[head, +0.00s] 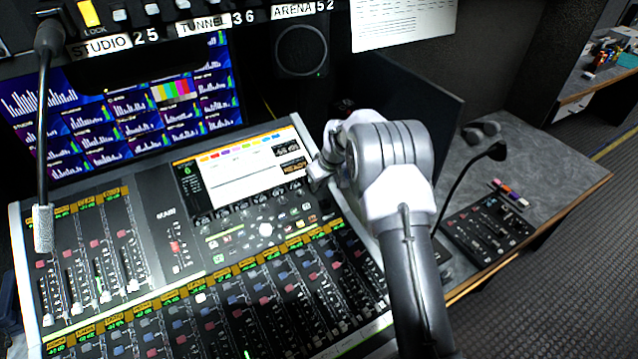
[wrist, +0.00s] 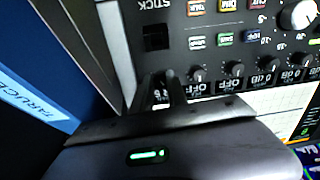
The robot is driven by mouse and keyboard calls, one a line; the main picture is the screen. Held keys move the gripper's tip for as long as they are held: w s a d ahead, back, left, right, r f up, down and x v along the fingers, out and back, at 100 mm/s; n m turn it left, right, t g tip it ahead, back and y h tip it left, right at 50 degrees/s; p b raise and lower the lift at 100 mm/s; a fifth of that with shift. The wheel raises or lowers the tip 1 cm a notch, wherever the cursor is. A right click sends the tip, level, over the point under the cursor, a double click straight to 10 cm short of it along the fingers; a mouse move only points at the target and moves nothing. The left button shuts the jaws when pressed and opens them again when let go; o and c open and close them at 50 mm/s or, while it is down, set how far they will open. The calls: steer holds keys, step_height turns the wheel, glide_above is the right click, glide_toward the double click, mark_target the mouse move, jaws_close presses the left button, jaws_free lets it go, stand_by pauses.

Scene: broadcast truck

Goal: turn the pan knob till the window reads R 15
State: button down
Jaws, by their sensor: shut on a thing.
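My gripper (head: 318,180) is at the right end of the row of small knobs under the mixing console's screen.
The console screen (head: 240,178) is just left of my gripper. Faders (head: 110,265) fill the lower panel. A dark monitor (head: 400,95) stands behind my arm. A gooseneck microphone (head: 470,180) and a small control box (head: 490,230) are on the right desk.

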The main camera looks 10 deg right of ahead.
steer(key=m+b, duration=0.2)
steer(key=m, duration=0.3)
steer(key=shift+f+m, duration=0.1)
steer(key=shift+m, duration=0.3)
steer(key=m, duration=0.5)
steer(key=shift+m, duration=0.4)
steer(key=shift+t, duration=0.3)
steer(key=c, duration=1.3)
jaws_free()
